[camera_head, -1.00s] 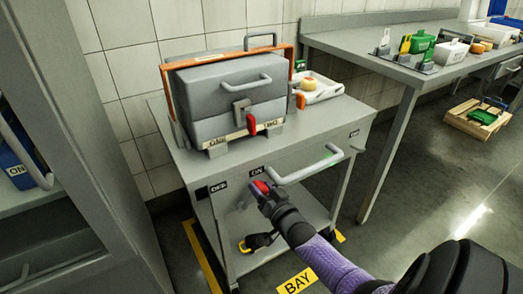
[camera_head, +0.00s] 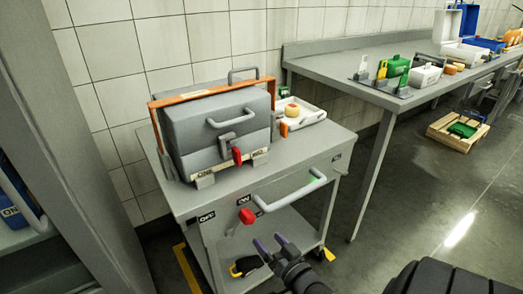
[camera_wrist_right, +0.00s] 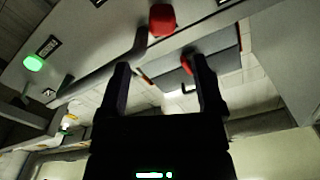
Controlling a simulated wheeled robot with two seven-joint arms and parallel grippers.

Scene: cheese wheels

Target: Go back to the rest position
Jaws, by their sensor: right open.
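My right gripper (camera_head: 271,242) is open and empty in front of the grey cart, low and to the right of the red switch knob (camera_head: 247,215). A gap separates the fingertips from the knob. The knob is on the cart's front, just below the ON label (camera_head: 243,200) and right of the OFF label (camera_head: 207,216). In the right wrist view the open fingers (camera_wrist_right: 160,65) have nothing between them, and the red knob (camera_wrist_right: 162,18) shows above them. My left gripper is not in view.
The cart (camera_head: 180,204) carries a grey press-like machine (camera_head: 215,125) with a red-tipped lever and a white tray (camera_head: 306,118). The cart's front handle (camera_head: 290,193) juts out near my right gripper. A long table (camera_head: 340,75) stands at the right. Open floor (camera_head: 405,220) lies right of the cart.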

